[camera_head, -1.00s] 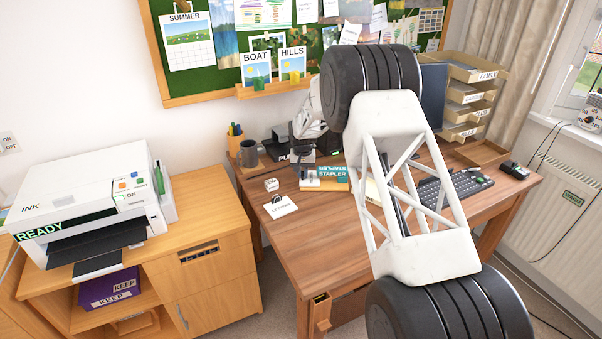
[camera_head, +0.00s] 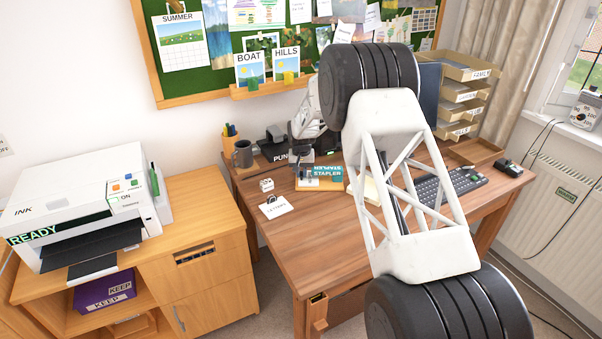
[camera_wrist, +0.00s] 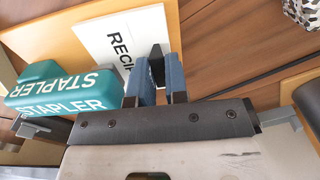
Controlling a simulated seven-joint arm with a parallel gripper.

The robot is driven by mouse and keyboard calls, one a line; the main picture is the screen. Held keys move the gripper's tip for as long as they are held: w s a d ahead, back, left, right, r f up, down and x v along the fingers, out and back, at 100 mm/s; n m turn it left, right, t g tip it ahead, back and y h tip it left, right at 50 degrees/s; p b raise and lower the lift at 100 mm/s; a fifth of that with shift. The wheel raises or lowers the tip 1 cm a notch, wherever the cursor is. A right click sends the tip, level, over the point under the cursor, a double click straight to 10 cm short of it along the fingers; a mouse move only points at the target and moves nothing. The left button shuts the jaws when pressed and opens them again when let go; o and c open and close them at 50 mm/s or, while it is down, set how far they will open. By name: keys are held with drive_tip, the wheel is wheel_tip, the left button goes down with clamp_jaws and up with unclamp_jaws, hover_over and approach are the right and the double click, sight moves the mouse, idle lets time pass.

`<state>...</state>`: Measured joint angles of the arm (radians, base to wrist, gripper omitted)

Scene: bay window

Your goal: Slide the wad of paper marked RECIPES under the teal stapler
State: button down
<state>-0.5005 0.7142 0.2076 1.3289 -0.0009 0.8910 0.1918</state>
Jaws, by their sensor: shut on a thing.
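The teal stapler (camera_wrist: 65,92) lies at the left in the wrist view. In the head view it (camera_head: 328,172) sits on a light wooden board at the back of the desk. The white wad of paper marked RECIPES (camera_wrist: 108,38) lies beside the stapler's right end in the wrist view, with its last letters hidden by my fingers. My gripper (camera_wrist: 160,82) is shut on a black clip-like piece (camera_wrist: 157,60) at the wad's edge. I cannot tell whether any of the paper is under the stapler. My gripper is small and dark in the head view (camera_head: 303,172).
A clipped paper pad (camera_head: 277,208) and a small black-and-white block (camera_head: 266,184) lie left of the stapler. A mug (camera_head: 242,153) and a hole punch (camera_head: 277,148) stand behind. A keyboard (camera_head: 452,186) is at the right. The desk front is clear.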

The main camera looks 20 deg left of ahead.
sight(301, 171)
drive_tip(key=shift+f, duration=0.1)
idle(0.6)
drive_tip(key=c, duration=1.1)
unclamp_jaws()
drive_tip(key=shift+o, duration=0.2)
drive_tip(key=shift+r, duration=3.5)
